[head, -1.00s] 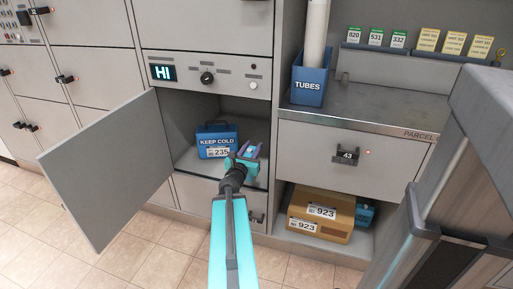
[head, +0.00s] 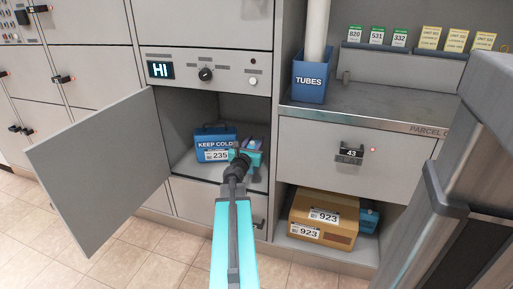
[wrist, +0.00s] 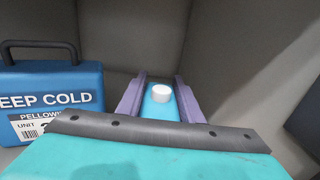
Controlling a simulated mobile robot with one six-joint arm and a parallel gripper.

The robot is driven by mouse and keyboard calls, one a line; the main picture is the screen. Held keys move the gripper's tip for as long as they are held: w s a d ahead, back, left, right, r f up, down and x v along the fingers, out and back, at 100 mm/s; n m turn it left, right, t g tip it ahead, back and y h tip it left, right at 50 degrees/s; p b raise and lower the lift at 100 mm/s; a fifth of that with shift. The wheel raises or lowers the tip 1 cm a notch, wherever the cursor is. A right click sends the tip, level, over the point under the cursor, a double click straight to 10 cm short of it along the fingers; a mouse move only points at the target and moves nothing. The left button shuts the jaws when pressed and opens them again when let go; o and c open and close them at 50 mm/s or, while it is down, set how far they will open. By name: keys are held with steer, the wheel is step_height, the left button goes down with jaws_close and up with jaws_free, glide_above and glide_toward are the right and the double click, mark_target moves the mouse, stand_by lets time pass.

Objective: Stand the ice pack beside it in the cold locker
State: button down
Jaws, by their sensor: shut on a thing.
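The cold locker (head: 175,113) stands open, its door swung out to the left. A blue KEEP COLD box (head: 212,134) with a black handle and a 235 label stands inside. In the wrist view the box (wrist: 60,83) is on the left. My gripper (head: 253,146) is inside the locker, right of the box. In the wrist view its purple fingers are shut on the ice pack (wrist: 158,108), light blue with a white cap, apart from the box. The gripper body hides the ice pack's lower part, so I cannot tell whether it touches the locker floor.
The open door (head: 100,165) sticks out on the left. A panel reading HI (head: 160,69) with a knob is above the locker. On the right are drawer 43 (head: 351,153), a brown parcel (head: 327,212) below it, and a blue TUBES holder (head: 309,82) on the counter.

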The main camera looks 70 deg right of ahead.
steer(key=d, duration=0.4)
steer(key=shift+w+f+b, duration=0.2)
steer(key=shift+w+b, duration=0.2)
steer(key=shift+f+b, duration=1.25)
steer(key=shift+f, duration=0.65)
steer(key=c, duration=1.3)
jaws_free()
steer(key=shift+o, duration=0.2)
